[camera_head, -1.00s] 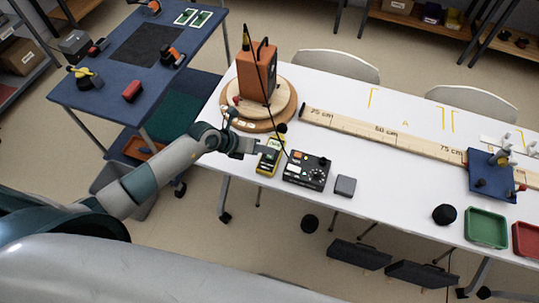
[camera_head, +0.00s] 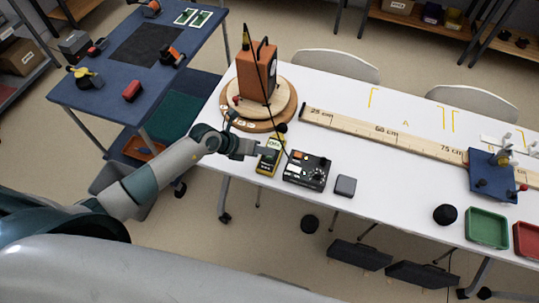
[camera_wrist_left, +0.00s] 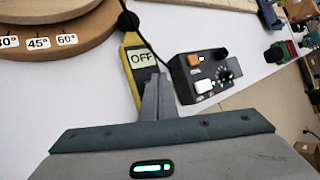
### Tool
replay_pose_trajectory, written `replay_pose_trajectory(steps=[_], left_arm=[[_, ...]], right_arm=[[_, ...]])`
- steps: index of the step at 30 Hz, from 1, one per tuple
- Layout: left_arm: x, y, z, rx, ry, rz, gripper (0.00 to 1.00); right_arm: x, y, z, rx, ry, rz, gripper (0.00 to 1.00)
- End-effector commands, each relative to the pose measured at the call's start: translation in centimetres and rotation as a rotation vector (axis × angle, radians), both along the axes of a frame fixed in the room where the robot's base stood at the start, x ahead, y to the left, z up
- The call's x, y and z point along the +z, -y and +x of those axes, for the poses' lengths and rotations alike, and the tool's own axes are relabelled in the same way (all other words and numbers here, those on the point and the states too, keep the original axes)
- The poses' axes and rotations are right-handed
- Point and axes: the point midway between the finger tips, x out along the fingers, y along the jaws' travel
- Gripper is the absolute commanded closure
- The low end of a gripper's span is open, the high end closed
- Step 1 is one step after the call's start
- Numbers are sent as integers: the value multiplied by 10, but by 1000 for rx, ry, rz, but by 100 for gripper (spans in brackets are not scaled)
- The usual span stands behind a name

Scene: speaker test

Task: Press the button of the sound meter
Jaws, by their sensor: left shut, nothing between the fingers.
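The sound meter is a slim yellow and black device with a black ball on its upper end; it lies on the white table, in the head view (camera_head: 264,170) and the left wrist view (camera_wrist_left: 130,72). Its pale display reads OFF in the wrist view. My left gripper (camera_head: 268,153) is shut and empty over the meter's lower half. In the wrist view its fingertips (camera_wrist_left: 157,80) lie just below the display and cover what is under them. I see no button, and cannot tell whether the fingertips touch the meter. My right gripper is not in view.
A black control box (camera_head: 306,171) with knobs stands right of the meter, with a small grey block (camera_head: 345,186) beyond it. An orange speaker (camera_head: 257,75) stands on a round wooden turntable (camera_head: 285,106) behind. A wooden ruler (camera_head: 350,122) runs along the table. A dark cable passes near the meter.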

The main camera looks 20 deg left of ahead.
Motion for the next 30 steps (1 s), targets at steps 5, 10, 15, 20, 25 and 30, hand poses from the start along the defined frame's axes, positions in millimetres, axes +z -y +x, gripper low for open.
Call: replay_pose_trajectory(steps=[5,10,15,20,25,30], left_arm=[[-2,0,0,0,0,0,100],[-4,0,0,0,0,0,100],[-6,0,0,0,0,0,100],[-7,0,0,0,0,0,100],[-9,0,0,0,-1,0,100],[-9,0,0,0,-1,0,100]], right_arm=[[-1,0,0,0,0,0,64],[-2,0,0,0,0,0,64],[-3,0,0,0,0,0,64],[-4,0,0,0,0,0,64],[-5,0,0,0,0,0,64],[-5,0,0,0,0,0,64]])
